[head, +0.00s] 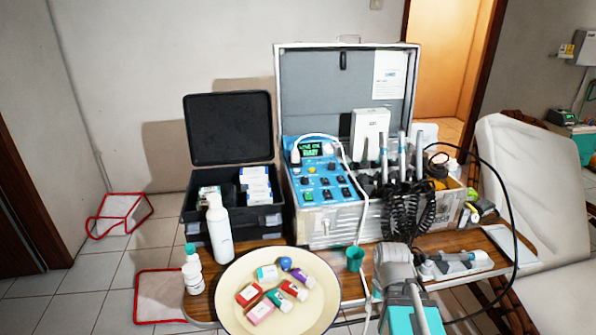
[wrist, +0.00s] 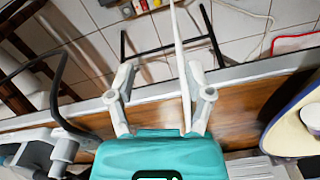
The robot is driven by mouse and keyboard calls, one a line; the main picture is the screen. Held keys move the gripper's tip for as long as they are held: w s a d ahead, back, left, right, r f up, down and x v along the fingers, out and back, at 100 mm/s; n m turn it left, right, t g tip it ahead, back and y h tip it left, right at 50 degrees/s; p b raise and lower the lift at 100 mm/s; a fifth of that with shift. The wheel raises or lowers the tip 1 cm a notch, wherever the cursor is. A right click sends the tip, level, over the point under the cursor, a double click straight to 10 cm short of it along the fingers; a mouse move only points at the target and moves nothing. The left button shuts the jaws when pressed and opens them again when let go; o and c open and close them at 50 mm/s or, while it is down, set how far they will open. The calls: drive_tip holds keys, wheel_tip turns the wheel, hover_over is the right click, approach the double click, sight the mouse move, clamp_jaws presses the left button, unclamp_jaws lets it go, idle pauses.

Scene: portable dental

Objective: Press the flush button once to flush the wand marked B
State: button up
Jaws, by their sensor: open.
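The blue control panel (head: 325,174) sits in the open metal case, with a lit green display (head: 310,149) and several dark knobs and buttons. One small button (head: 308,197) looks green; labels are too small to read, so I cannot tell which is the flush button. Several upright wands (head: 402,155) stand right of the panel above coiled black cords; no mark B is legible. My gripper (wrist: 160,88) has its two grey fingers spread apart in the wrist view, low over the table edge and away from the panel. A white cord (wrist: 180,45) runs between the fingers in that picture.
An open black case (head: 232,130) is at left. A black hose (head: 510,220) loops at right, near a pale chair (head: 535,165).

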clamp_jaws()
idle(0.3)
idle(1.2)
